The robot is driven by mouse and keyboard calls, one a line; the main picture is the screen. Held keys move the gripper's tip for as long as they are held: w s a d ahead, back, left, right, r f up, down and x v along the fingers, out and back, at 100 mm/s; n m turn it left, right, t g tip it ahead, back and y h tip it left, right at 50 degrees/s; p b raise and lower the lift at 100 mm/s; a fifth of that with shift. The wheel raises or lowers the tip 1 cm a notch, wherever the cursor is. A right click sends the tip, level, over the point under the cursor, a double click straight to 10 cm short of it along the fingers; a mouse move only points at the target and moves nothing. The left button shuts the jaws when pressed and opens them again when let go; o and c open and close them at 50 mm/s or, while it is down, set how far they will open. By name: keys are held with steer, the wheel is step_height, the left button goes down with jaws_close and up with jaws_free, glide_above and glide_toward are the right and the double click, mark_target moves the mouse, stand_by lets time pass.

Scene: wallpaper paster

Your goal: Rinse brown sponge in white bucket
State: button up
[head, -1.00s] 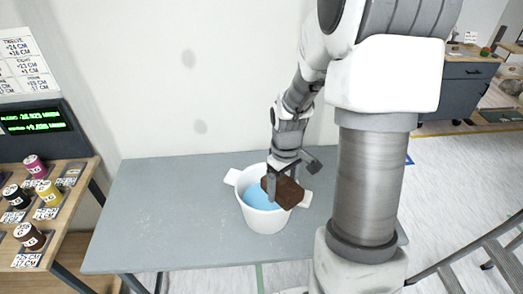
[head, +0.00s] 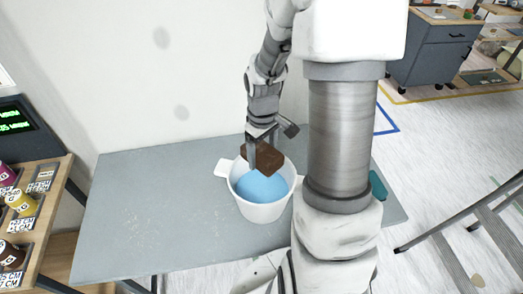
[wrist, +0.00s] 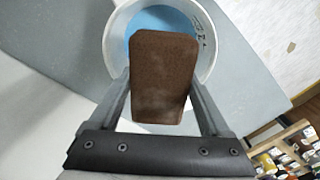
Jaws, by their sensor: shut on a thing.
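The brown sponge (head: 262,156) is held in my gripper (head: 268,146) over the back part of the white bucket (head: 262,211). The bucket stands on the grey table and has blue water (head: 263,188) in it. In the wrist view the sponge (wrist: 163,75) sits between the two fingers of my gripper (wrist: 163,100), and the bucket's rim (wrist: 205,45) and blue water show behind it. The sponge looks to be above the water. Its underside is hidden, so I cannot tell whether it is wet.
The grey table (head: 150,210) is clear to the left of the bucket. My column stands close on the right. A teal object (head: 377,187) lies at the table's right end. A wooden shelf (head: 62,190) with several coloured rolls stands at the left. A wall is behind.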

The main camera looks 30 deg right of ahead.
step_height(320, 180, down, 13)
steer(key=b, duration=1)
steer(key=shift+f, duration=0.2)
steer(key=shift+f, duration=0.2)
steer(key=shift+f, duration=1.15)
steer(key=shift+f, duration=0.1)
